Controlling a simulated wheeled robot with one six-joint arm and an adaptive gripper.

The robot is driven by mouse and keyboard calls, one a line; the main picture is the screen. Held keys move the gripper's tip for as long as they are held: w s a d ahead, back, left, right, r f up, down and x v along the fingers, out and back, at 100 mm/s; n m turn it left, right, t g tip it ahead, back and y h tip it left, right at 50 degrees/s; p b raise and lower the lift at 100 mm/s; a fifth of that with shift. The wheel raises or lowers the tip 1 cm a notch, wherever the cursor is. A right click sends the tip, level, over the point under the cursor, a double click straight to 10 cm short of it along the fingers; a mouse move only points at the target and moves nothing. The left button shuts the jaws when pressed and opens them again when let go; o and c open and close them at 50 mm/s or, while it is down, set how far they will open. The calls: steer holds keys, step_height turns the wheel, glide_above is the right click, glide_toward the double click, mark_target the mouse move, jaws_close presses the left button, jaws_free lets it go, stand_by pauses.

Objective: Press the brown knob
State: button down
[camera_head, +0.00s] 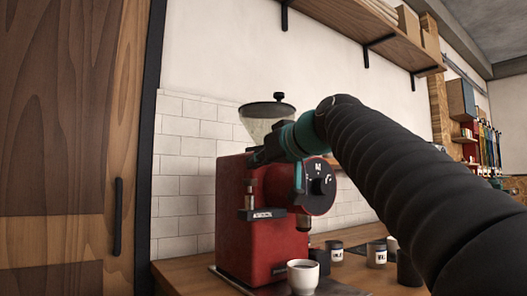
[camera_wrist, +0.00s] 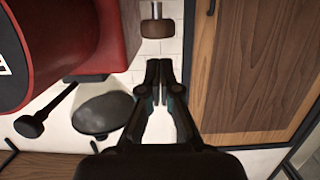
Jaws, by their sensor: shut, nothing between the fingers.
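The brown knob (camera_wrist: 157,28) sits on a short pale metal stem at the top middle of the wrist view, beside a red machine. The red machine (camera_head: 255,235) stands on the wooden counter in the head view; it also fills the upper left of the wrist view (camera_wrist: 95,45). In the head view I cannot clearly make out the knob. My gripper (camera_wrist: 160,82) is shut and empty, with its fingertips pointing towards the knob and apart from it in the picture. In the head view my gripper (camera_head: 264,155) is dark and small, by the machine's upper part.
A hopper (camera_head: 265,122) with a dark lid tops the machine. A white cup (camera_head: 303,277) stands before it, with labelled canisters (camera_head: 376,254) on the counter (camera_head: 175,273) to the right. A wooden door (camera_head: 70,130) is at left. A shelf (camera_head: 375,28) hangs above.

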steer(key=shift+w+f, duration=0.1)
steer(key=shift+f, duration=0.8)
steer(key=shift+f+b, duration=0.95)
steer(key=shift+b, duration=0.1)
steer(key=s+d+r+p, duration=0.2)
steer(key=s+d+r, duration=0.3)
steer(key=s, duration=0.3)
steer(key=shift+s+d+r, duration=0.2)
steer(key=shift+d+r, duration=0.05)
steer(key=shift+r, duration=0.45)
